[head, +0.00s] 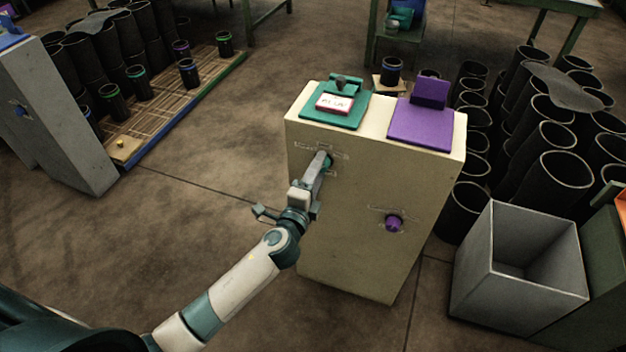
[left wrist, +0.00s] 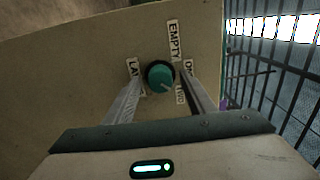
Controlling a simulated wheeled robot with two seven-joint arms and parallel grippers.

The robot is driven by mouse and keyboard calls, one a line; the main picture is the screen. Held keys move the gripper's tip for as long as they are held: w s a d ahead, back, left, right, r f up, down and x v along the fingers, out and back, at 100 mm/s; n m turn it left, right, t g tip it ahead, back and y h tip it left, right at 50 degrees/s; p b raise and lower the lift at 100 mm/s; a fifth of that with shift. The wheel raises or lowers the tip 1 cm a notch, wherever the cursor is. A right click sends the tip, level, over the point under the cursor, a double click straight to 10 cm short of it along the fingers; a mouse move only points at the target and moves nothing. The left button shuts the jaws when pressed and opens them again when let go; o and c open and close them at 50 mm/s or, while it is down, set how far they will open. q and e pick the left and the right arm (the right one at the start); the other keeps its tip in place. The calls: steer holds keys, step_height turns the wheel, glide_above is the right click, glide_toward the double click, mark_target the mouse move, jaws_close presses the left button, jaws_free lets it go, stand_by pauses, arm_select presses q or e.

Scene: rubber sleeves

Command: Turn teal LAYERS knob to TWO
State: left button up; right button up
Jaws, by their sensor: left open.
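The teal LAYERS knob (left wrist: 160,77) is on the front face of the cream cabinet (head: 350,230). In the left wrist view labels around it read EMPTY, TWO and, partly covered, LAYERS and probably ONE. The knob's pale mark points to the lower right, roughly towards the TWO label (left wrist: 180,94). My left gripper (head: 321,163) is at the knob, its open fingers on either side. I cannot tell whether they touch it. In the head view the fingers mostly hide the knob. My right gripper is not in view.
A purple knob (head: 393,223) is lower right on the same face. A teal pad (head: 312,112) with a card and a purple stand (head: 420,125) are on the cabinet top. A grey open bin (head: 520,295) and several black sleeves (head: 566,172) stand to the right.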

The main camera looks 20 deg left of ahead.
arm_select(q)
steer(key=shift+s, duration=0.1)
steer(key=s+b, duration=0.2)
steer(key=s, duration=1.5)
steer(key=shift+a+b, duration=0.3)
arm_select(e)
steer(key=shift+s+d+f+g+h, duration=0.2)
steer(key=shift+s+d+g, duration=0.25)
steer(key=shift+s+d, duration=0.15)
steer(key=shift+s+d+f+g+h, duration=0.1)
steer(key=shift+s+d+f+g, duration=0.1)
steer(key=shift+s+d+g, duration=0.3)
